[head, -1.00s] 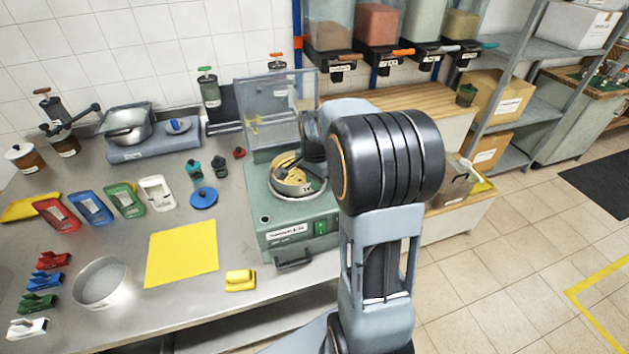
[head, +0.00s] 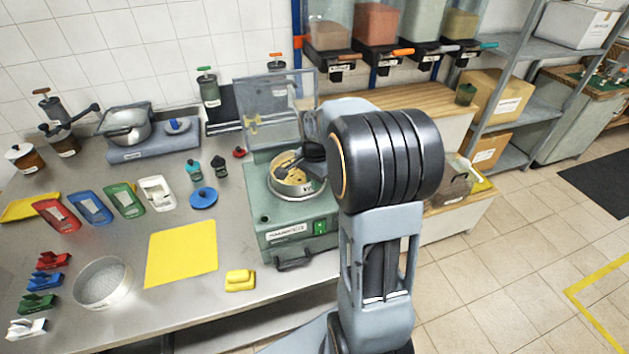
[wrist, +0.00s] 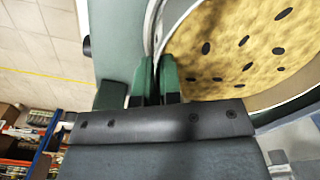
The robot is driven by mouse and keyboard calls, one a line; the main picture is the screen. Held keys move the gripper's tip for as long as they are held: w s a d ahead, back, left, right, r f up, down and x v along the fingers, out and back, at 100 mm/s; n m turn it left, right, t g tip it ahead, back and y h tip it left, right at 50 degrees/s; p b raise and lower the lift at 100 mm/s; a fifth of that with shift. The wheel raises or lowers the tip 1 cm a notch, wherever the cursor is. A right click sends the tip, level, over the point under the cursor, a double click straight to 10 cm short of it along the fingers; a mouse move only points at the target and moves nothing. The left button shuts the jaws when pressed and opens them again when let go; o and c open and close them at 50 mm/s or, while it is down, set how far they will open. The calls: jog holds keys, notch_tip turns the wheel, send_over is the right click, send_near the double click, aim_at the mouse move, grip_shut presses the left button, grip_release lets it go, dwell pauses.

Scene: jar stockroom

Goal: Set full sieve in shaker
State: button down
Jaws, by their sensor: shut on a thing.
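The full sieve (head: 292,188) is a round pale-rimmed pan at the top of the green shaker (head: 300,226), whose clear lid (head: 268,105) stands raised behind it. In the wrist view the sieve holds yellow-tan material (wrist: 235,55) with dark specks. My gripper (wrist: 157,80) has its green-padded fingers shut on the sieve's rim at its left side in the wrist view. In the head view my gripper is over the sieve, partly hidden by my arm. I cannot tell whether the sieve is fully seated in the shaker.
An empty round sieve (head: 103,283) stands on the steel bench beside a yellow mat (head: 181,254) and a yellow block (head: 240,280). Dispensers (head: 376,28) hang behind.

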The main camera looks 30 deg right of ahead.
jog(key=shift+f+b, duration=0.45)
jog(key=shift+f, duration=0.1)
dwell(0.4)
jog(key=c, duration=1.6)
grip_release()
jog(key=shift+r+p, duration=4.35)
jog(key=shift+r, duration=1.2)
